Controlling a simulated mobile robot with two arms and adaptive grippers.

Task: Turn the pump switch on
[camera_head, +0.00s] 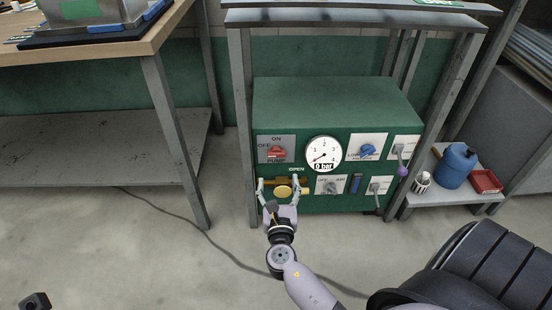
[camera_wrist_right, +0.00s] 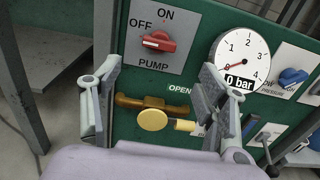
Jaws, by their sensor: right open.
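The red pump switch (camera_head: 277,152) sits on a grey plate at the upper left of the green panel, marked ON above, OFF at left and PUMP below. In the right wrist view the red knob (camera_wrist_right: 158,42) lies sideways, pointing to the OFF side. My right gripper (camera_head: 278,186) is open and empty, below the switch. Its fingers (camera_wrist_right: 160,98) stand either side of a brass valve (camera_wrist_right: 153,119) with a yellow knob, under the word OPEN. I cannot tell whether they touch it. A small dark part, perhaps my left gripper (camera_head: 35,302), shows at the lower left edge.
A gauge (camera_head: 323,154) reading 0 bar and a blue knob (camera_head: 367,150) are right of the switch. A grey frame (camera_head: 242,120) stands around the panel box. A blue jug (camera_head: 456,165) sits on a low shelf at right. A workbench (camera_head: 110,45) stands at left.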

